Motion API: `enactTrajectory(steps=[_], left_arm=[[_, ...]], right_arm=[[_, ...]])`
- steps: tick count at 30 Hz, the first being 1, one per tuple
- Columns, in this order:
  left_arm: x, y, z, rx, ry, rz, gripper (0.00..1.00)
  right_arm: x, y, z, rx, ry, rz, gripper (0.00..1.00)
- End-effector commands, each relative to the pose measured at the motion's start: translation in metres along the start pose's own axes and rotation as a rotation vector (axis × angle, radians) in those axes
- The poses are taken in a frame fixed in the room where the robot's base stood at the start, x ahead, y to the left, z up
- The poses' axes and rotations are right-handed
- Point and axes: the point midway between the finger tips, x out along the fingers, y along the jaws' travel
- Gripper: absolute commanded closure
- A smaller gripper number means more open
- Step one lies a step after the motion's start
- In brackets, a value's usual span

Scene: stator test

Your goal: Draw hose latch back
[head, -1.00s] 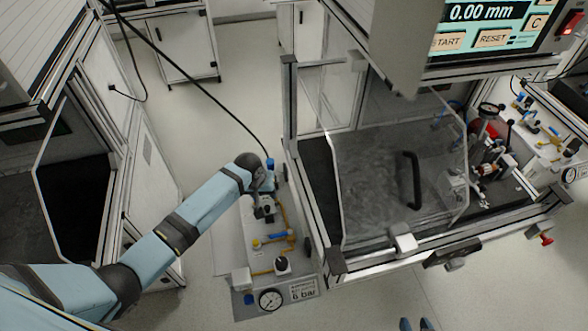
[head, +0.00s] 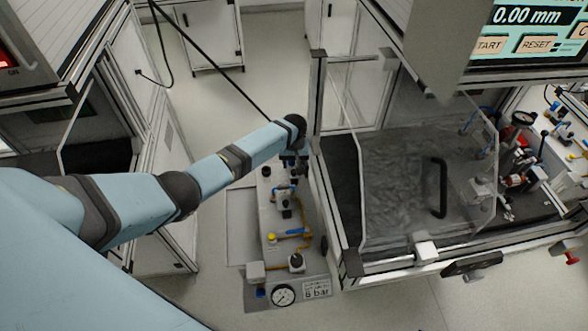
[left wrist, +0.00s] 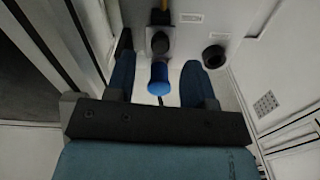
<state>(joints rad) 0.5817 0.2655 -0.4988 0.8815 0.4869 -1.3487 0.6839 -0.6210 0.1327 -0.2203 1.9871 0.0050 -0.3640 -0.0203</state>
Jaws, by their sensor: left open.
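I cannot make out the latch itself. My right gripper is not in view.
A clear-walled test cabinet (head: 325,225) stands close to the right of the panel. Another cabinet (head: 165,150) stands left.

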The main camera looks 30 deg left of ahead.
Motion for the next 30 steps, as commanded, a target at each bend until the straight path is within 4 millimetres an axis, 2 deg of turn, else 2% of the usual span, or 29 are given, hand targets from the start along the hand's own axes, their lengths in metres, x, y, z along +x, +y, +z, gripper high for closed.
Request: enactTrajectory(steps=[3, 7, 18, 19, 25, 30], left_arm=[[0.021, 0.0, 0.0, -0.002, -0.001, -0.001, 0.51], [0.033, 0.0, 0.0, 0.0, 0.001, 0.0, 0.51], [0.039, 0.0, 0.0, 0.0, 0.002, 0.0, 0.51], [0.039, 0.0, 0.0, 0.0, 0.002, 0.0, 0.54], [0.039, 0.0, 0.0, 0.0, 0.002, 0.0, 1.0], [0.039, 0.0, 0.0, 0.0, 0.001, 0.0, 1.0]], right_arm=[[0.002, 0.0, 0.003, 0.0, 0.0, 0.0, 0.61], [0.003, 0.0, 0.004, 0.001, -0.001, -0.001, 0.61], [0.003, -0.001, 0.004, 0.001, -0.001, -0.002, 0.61], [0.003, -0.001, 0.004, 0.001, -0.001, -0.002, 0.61], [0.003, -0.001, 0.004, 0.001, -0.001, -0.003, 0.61], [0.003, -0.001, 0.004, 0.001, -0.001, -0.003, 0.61]])
